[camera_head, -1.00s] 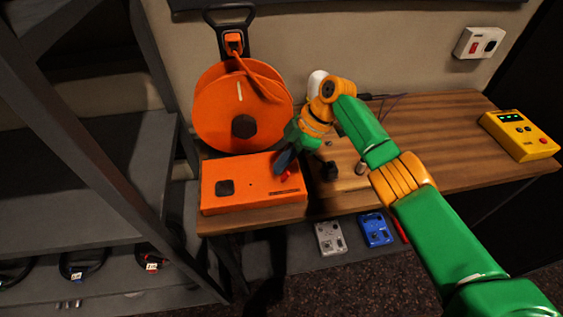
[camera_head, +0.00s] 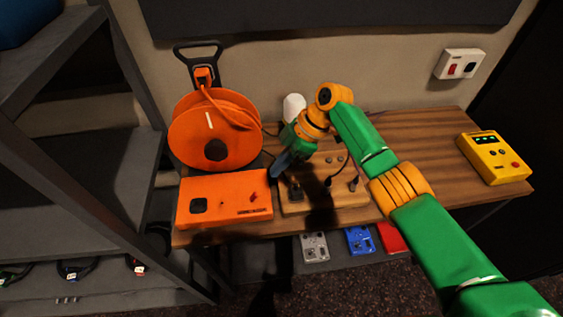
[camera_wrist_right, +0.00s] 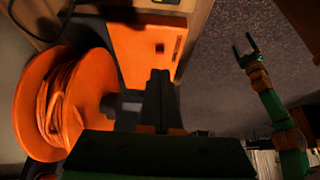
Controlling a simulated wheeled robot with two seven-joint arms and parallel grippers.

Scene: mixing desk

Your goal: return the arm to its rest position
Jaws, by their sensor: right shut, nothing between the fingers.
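My right arm, green with orange joints, reaches in from the lower right of the head view. Its dark gripper (camera_head: 277,172) is just above the right back corner of the orange box (camera_head: 225,208), apart from the box's red switch (camera_head: 253,197). In the right wrist view the two dark fingers (camera_wrist_right: 159,78) are together and hold nothing; the orange box (camera_wrist_right: 138,48) is beyond them. My left gripper (camera_wrist_right: 245,51) shows at the upper right of that view, over the speckled floor, with its two fingers apart. It is not in the head view.
An orange cable reel (camera_head: 213,145) stands behind the box. A wooden block with jacks (camera_head: 345,196) lies below my right forearm. A yellow device (camera_head: 493,158) is at the table's right end. Small pedals (camera_head: 359,241) sit on the lower shelf. A grey rack (camera_head: 75,170) stands at left.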

